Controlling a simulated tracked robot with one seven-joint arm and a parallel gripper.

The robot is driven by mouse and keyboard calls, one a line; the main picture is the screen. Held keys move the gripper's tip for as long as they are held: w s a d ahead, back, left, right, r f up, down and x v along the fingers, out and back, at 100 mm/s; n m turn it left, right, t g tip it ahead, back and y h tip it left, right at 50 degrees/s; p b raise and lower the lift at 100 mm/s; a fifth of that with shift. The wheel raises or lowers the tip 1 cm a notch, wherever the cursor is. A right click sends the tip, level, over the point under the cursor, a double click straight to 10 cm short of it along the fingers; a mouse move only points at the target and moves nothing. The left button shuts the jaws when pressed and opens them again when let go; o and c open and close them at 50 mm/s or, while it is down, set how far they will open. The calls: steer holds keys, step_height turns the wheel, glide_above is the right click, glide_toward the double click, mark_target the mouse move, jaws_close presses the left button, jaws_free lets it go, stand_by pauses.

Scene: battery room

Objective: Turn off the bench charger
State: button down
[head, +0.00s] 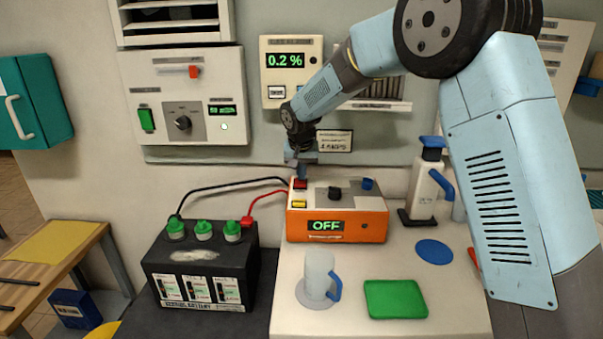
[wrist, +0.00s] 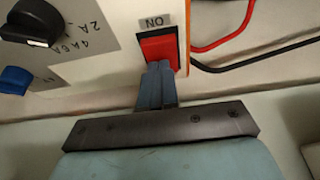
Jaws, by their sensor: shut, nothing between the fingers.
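The bench charger (head: 365,224) is an orange box with a light top on the bench, and its display (head: 326,226) reads OFF. Its red rocker switch (wrist: 158,50) shows in the wrist view beside a label reading ON. My gripper (wrist: 160,68) is shut and empty, with its fingertips at the near edge of the red switch; I cannot tell if they touch. In the head view my gripper (head: 300,176) points down over the charger's left rear corner and partly hides the switch. A black knob (head: 335,193) and a blue knob (head: 368,184) sit to the right.
A black battery (head: 205,268) with green caps stands left, with red and black cables running to the charger. A mug (head: 318,272), a green cloth or pad (head: 395,299) and a white bottle-like item (head: 425,190) are on the bench. Wall panels stand behind.

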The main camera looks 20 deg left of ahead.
steer(key=shift+w+r, duration=0.1)
steer(key=shift+r, duration=0.4)
step_height(320, 180, up, 13)
steer(key=shift+s, duration=0.3)
steer(key=shift+f, duration=0.15)
